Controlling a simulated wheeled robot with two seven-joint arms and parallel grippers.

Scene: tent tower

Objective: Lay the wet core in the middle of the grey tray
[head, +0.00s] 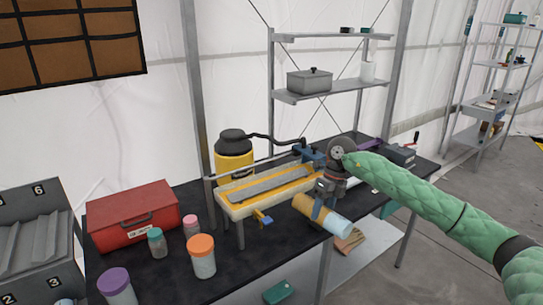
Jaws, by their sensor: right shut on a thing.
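My right gripper (322,207) comes in from the right at the end of my green padded arm. It is shut on a cylinder, which looks like the wet core (336,222). The core is tan at its left end and pale blue at its right end. It is tilted, held at the front edge of the black bench, in front of the yellow-edged trough. The grey tray (35,243), with sloping ridges and number labels, is at the far left, partly cut off by the picture edge. The core is well apart from it. My left gripper is not in view.
On the black bench (185,287) stand a red case (132,214), several lidded jars such as the orange-lidded one (202,262), and a yellow-edged trough (240,204). A yellow canister (234,160) stands behind. The jars and case lie between core and tray.

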